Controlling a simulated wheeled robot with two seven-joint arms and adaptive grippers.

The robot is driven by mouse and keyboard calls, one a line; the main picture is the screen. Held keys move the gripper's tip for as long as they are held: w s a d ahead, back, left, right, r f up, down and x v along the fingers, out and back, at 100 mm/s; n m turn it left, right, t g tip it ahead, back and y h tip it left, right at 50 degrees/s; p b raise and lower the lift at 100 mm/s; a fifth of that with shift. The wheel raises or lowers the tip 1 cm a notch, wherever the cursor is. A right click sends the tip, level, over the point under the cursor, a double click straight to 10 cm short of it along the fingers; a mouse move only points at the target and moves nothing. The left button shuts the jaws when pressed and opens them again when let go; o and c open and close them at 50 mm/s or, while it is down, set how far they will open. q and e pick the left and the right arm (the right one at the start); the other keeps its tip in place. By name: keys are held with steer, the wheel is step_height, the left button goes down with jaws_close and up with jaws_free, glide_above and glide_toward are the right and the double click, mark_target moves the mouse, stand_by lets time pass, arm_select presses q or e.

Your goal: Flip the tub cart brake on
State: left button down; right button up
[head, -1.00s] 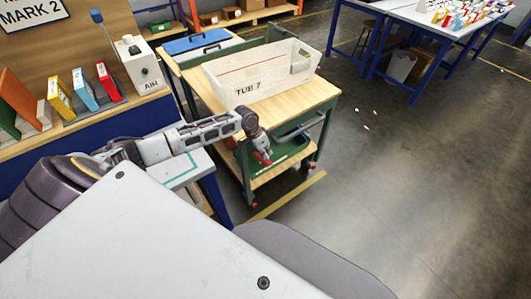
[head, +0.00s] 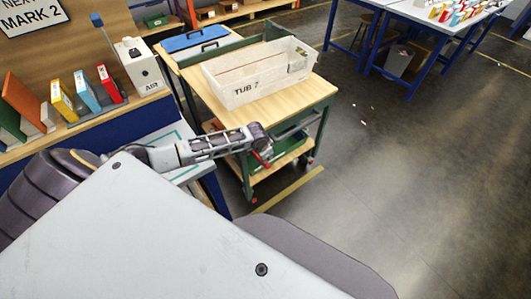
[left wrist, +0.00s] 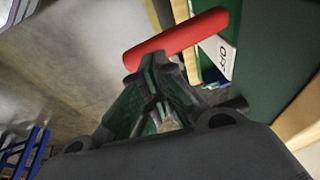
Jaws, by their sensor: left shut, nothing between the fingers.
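The wooden-topped cart with a green frame (head: 322,125) carries a white tub marked TUB 7 (head: 230,95). The brake shows as a red bar handle in the left wrist view (left wrist: 176,40), with a white label (left wrist: 218,55) beside it whose lettering is partly hidden and turned. In the head view the red handle (head: 262,158) is small, at the cart's near side. My left gripper (left wrist: 150,68) is shut and empty, its fingertips right at the handle's near side; whether they touch it I cannot tell. My right gripper is out of view.
A workbench with coloured binders (head: 85,90) and a white AIR box (head: 143,65) stands left of the cart. Blue-legged tables (head: 440,30) stand at the back right.

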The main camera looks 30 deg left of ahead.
mark_target(269, 166)
arm_select(q)
steer(key=shift+s+d+f+y+p, duration=0.1)
steer(key=shift+d+f+y+p, duration=0.2)
steer(key=shift+f+y, duration=0.1)
steer(key=shift+s+d+f+t+y, duration=0.1)
steer(key=shift+d+f+t+y, duration=0.1)
steer(key=shift+f+y, duration=0.15)
steer(key=shift+d+f+t+y, duration=0.1)
steer(key=shift+f+t+y, duration=0.15)
steer(key=shift+f, duration=0.15)
steer(key=shift+s+d+f+m+t+y, duration=0.1)
steer(key=shift+d+f+m+t+y, duration=0.1)
steer(key=shift+f+y, duration=0.35)
steer(key=shift+d+f+m+t+y, duration=0.15)
steer(key=shift+f+y, duration=0.2)
steer(key=shift+f, duration=0.25)
steer(key=shift+a+f, duration=0.1)
steer(key=shift+f, duration=1.1)
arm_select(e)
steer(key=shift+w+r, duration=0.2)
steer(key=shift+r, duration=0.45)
arm_select(q)
steer(key=shift+s, duration=0.1)
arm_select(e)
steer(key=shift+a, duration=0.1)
arm_select(q)
steer(key=shift+f, duration=0.15)
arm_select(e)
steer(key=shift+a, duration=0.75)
